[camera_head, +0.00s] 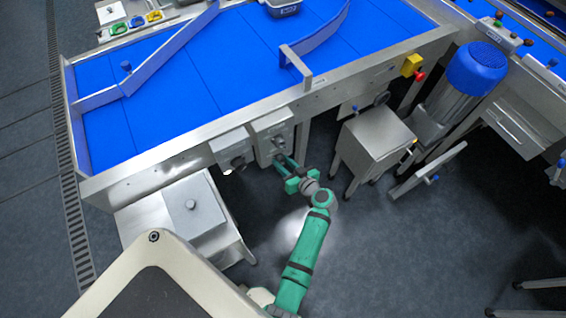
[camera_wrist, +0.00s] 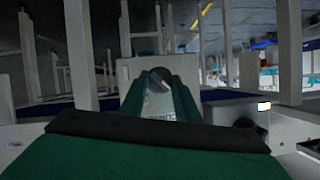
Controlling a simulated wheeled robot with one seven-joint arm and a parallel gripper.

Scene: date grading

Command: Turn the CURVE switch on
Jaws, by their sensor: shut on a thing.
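The CURVE switch is a dark round knob with a pale bar (camera_wrist: 159,79) on a light grey box (camera_wrist: 128,70). Part of a CURVE label (camera_wrist: 161,118) shows between my fingers in the wrist view. In the head view this box (camera_head: 268,126) is the right one of two on the conveyor's near side. My gripper (camera_head: 281,160) reaches its front, and its green fingers (camera_wrist: 160,85) stand either side of the knob, shut on it. The fingers hide the knob's sides, and I cannot tell its set position.
A second switch box (camera_head: 229,144) with a dark knob (camera_head: 237,163) sits just left. A steel cabinet (camera_head: 374,138) stands to the right and a steel box (camera_head: 191,207) to the left. A red stop button (camera_head: 420,76) is on the conveyor frame. Floor (camera_head: 350,240) is clear right of my arm.

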